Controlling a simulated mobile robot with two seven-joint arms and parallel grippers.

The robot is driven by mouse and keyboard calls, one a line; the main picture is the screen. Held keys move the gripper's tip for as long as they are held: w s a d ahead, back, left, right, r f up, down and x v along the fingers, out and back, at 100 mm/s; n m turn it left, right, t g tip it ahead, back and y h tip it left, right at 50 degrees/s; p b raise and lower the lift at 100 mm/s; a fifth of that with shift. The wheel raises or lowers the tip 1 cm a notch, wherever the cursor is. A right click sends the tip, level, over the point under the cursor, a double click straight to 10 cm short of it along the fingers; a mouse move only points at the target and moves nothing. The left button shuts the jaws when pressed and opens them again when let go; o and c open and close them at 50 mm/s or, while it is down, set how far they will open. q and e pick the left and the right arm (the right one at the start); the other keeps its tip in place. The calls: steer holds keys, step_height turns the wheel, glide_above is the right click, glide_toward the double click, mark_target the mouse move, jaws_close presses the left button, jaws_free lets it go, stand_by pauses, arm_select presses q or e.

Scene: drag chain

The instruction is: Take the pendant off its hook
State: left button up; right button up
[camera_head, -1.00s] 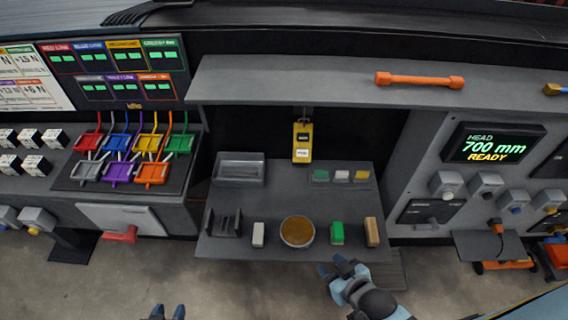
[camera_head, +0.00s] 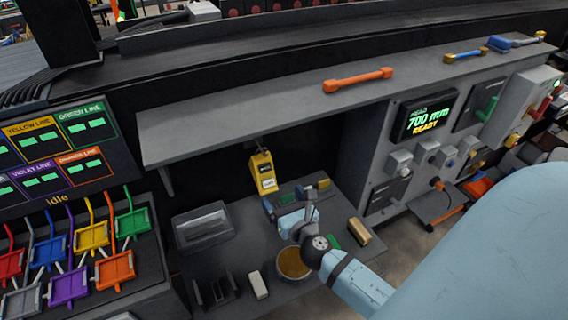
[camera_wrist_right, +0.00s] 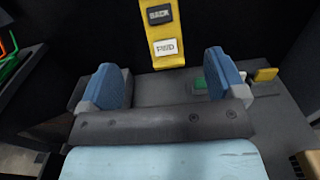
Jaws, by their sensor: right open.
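The yellow pendant (camera_head: 263,174) hangs upright from its dark hook (camera_head: 261,146) under the front of the long grey shelf. It has a dark label above a white one. In the right wrist view the pendant (camera_wrist_right: 162,32) is straight ahead, beyond the fingertips and centred between them. Its top and the hook are outside that view. My right gripper (camera_head: 288,200) is open and empty, just below and to the right of the pendant in the head view. Its blue fingers show apart in the wrist view (camera_wrist_right: 166,82), not touching the pendant. My left gripper is not in view.
Below the gripper, the grey bench (camera_head: 236,262) holds a clear-lidded tray (camera_head: 203,228), a round amber dish (camera_head: 292,262), a white block (camera_head: 258,285) and a tan block (camera_head: 359,231). The shelf (camera_head: 215,125) overhangs the pendant. A control panel (camera_head: 425,118) stands to the right.

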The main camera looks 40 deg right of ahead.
mark_target(266, 170)
steer(key=p+x, duration=0.2)
steer(key=x, duration=1)
steer(key=shift+w+d, duration=0.1)
steer(key=shift+x, duration=0.8)
steer(key=c, duration=1.1)
